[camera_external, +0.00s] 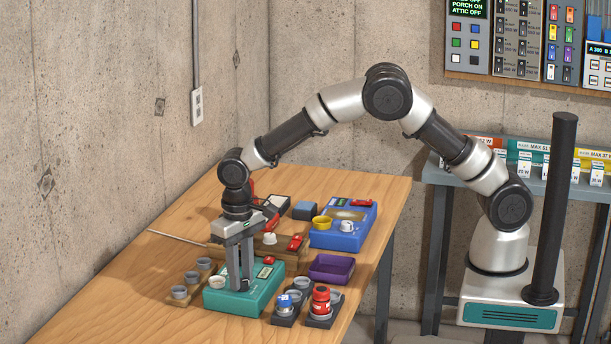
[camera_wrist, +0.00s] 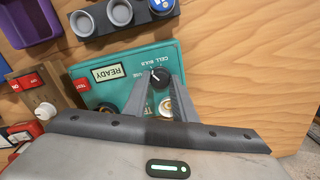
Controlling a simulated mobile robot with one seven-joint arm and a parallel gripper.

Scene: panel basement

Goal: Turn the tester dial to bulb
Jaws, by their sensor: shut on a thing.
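The teal tester (camera_external: 262,290) sits on the wooden workbench in the external view. In the wrist view its top (camera_wrist: 110,73) shows a READY display (camera_wrist: 108,74), a red test button (camera_wrist: 80,88) and a black dial (camera_wrist: 160,78) with a white pointer line. Small labels, CELL and BULB among them, are printed beside the dial; I cannot surely tell which one the pointer meets. My gripper (camera_external: 240,287) points straight down over the tester. In the wrist view its two fingers (camera_wrist: 161,82) are shut on the dial, one on each side.
Grey cups (camera_external: 180,292) lie further left. A purple tray (camera_external: 331,267), a blue device (camera_external: 345,235) and holders with a red jar (camera_external: 320,301) and blue jar (camera_external: 285,304) stand to the right.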

